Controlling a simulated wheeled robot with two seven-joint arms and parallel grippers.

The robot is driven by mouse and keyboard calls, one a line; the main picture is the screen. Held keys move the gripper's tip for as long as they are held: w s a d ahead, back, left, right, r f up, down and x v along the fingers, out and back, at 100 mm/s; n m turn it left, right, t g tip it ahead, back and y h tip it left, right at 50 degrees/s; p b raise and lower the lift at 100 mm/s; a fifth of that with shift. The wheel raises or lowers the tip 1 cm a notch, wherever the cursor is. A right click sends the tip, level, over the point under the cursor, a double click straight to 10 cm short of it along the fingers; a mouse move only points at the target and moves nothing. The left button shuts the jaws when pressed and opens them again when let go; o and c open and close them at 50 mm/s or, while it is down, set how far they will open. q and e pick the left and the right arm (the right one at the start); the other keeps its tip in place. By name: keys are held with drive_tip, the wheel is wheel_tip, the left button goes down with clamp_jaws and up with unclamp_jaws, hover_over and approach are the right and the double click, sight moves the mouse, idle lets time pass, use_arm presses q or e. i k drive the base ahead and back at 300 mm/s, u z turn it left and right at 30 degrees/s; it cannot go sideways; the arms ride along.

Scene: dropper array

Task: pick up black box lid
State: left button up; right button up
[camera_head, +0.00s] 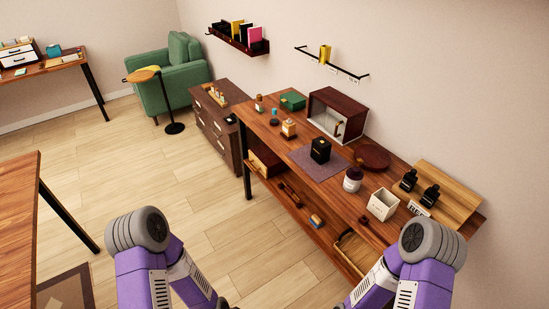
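A small black box (320,150) stands upright on a grey-purple mat (303,160) on the wooden table against the wall. Its dark top looks closed, but the lid seam is too small to make out, and a small gold mark shows on its front. My two purple arms come in at the bottom edge, left and right, well short of the box. Only dark bits at the ends of my arms show at the bottom edge; my grippers themselves are out of the picture. Nothing of mine touches the box.
Black bottles (430,195) stand at right. A lower shelf holds items. Floor (200,180) before the table is clear.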

sight(321, 149)
drive_tip(key=u, duration=1.05)
drive_tip(key=i, duration=1.65)
drive_tip(key=z, duration=0.7)
